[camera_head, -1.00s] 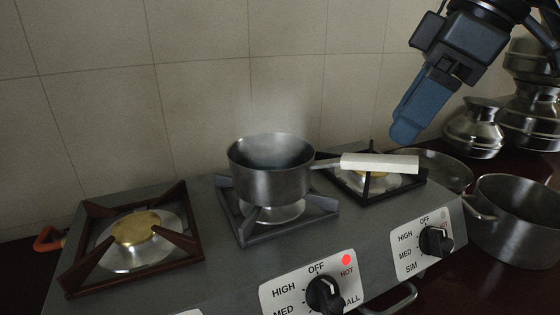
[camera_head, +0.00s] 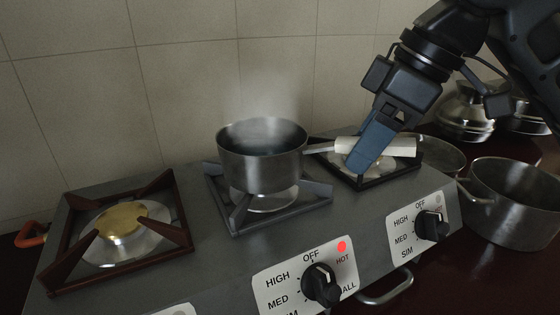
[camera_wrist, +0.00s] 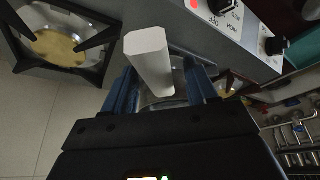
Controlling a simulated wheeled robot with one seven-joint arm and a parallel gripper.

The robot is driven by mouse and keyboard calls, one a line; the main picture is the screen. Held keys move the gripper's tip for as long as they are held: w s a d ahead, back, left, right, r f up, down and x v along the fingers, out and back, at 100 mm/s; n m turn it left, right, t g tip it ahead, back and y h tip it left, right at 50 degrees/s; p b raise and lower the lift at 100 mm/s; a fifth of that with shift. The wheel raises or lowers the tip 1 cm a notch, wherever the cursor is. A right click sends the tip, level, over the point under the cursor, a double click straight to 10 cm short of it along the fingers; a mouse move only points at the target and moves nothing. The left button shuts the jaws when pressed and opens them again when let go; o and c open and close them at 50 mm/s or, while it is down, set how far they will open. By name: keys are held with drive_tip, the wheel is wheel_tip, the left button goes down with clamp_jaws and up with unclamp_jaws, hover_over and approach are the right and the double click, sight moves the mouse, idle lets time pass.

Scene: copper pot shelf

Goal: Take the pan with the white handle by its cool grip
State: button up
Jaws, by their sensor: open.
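The saucepan (camera_head: 262,165) is grey metal and sits upright on the middle burner, with steam over it. Its white handle (camera_head: 400,147) points right, over the right burner. My gripper (camera_head: 362,162) is open and tilted down at the handle, its blue fingers covering part of it in the head view. In the wrist view, the white handle (camera_wrist: 150,62) shows between the two spread blue fingers (camera_wrist: 160,88), with room on both sides. Whether a finger touches it I cannot tell. The pan's bowl is not clear in the wrist view.
A red light (camera_head: 341,246) marked HOT glows by the middle knob (camera_head: 320,284). The left burner (camera_head: 122,224) is empty. A large pot (camera_head: 515,205) stands right of the stove, with metal vessels (camera_head: 465,112) behind. The tiled wall (camera_head: 185,85) is close behind the stove.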

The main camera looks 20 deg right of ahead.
clamp_jaws()
idle(0.4)
drive_tip(key=shift+r, duration=0.1)
idle(0.8)
